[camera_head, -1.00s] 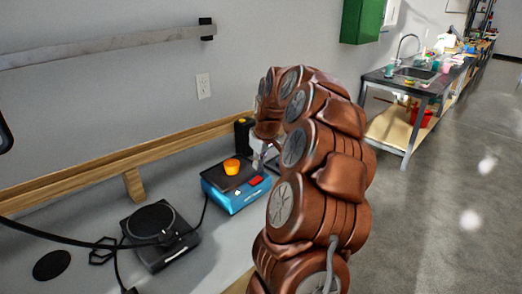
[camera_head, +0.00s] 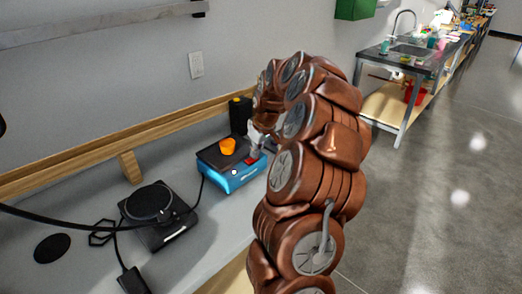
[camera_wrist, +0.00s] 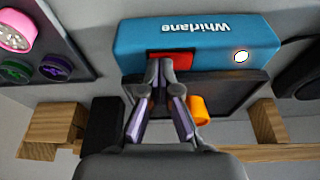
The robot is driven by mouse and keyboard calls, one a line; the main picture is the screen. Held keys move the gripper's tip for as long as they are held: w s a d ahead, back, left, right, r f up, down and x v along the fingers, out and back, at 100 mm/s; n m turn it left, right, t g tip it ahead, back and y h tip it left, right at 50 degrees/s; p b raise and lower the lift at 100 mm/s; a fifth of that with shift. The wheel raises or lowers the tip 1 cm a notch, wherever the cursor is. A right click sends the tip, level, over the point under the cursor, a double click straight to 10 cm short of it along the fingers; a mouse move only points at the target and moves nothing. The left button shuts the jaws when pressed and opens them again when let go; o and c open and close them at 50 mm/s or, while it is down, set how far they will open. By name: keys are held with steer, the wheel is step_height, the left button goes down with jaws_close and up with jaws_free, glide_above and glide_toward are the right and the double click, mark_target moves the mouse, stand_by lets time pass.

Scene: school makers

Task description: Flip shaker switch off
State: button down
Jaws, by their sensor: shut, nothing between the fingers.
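The shaker is a blue box (camera_head: 233,180) with a dark top plate (camera_head: 212,154) on the bench; an orange cup (camera_head: 227,146) stands on the plate. In the wrist view its blue front (camera_wrist: 215,40) reads "Whirlane" upside down. A red switch (camera_wrist: 170,56) sits on that front beside a lit white round spot (camera_wrist: 241,56). My gripper (camera_wrist: 162,64) is shut and empty, its tips at the red switch and partly covering it. Whether they touch it, and which way the switch is tipped, I cannot tell. In the head view my gripper (camera_head: 254,156) is at the shaker's right end.
A black device with a round plate (camera_head: 150,203) stands on the bench to the left, with cables around it. A black box (camera_head: 240,115) is behind the shaker, near the wooden rail (camera_head: 90,165). A sink table (camera_head: 400,110) stands at the back right.

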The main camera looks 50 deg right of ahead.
steer(key=shift+s+d+f, duration=0.1)
steer(key=shift+a, duration=0.25)
steer(key=shift+a, duration=0.1)
steer(key=shift+a+r+b, duration=0.25)
steer(key=shift+a+b, duration=0.1)
steer(key=shift+a, duration=0.25)
steer(key=w+d+v, duration=0.1)
steer(key=d+v, duration=0.1)
steer(key=v, duration=1.1)
steer(key=shift+d+r+b, duration=0.2)
steer(key=shift+r+b, duration=0.2)
steer(key=shift+r, duration=0.1)
